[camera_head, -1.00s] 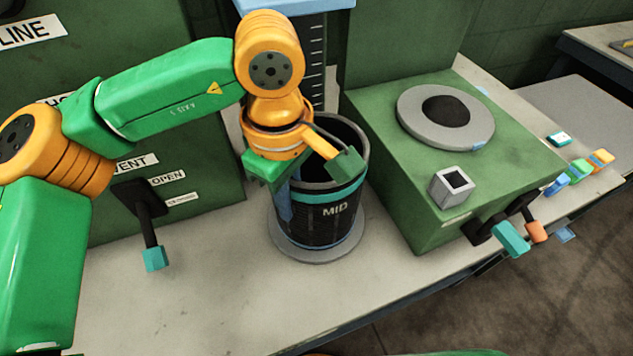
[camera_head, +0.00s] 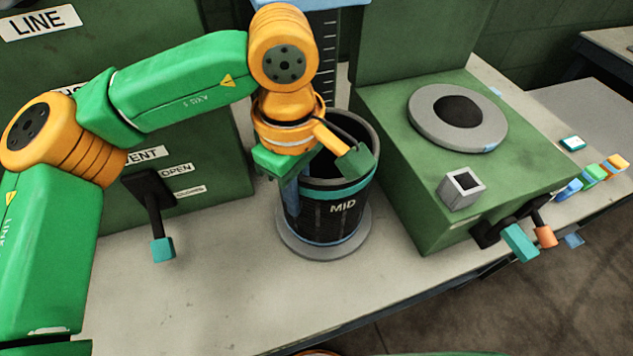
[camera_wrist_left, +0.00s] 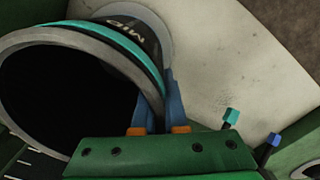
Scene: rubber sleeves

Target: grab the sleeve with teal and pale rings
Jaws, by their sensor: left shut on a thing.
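The black rubber sleeve (camera_head: 318,210) marked MID stands upright on a round grey base plate (camera_head: 290,243). It has a teal ring below its open grey rim and a thin blue ring near its foot. It also shows in the left wrist view (camera_wrist_left: 115,62), with the rim and teal ring close up. My left gripper (camera_head: 291,192) is at the sleeve's left near side. In the left wrist view its blue fingers (camera_wrist_left: 158,98) are shut on the sleeve wall near the rim. The exact finger contact is partly hidden. My right gripper is not in view.
A green machine (camera_head: 425,195) with a grey ring disc (camera_head: 432,128) and a square grey socket (camera_head: 461,189) stands right of the sleeve. A teal-tipped lever (camera_head: 162,249) juts from the green panel at left. The pale bench front (camera_head: 190,310) is clear.

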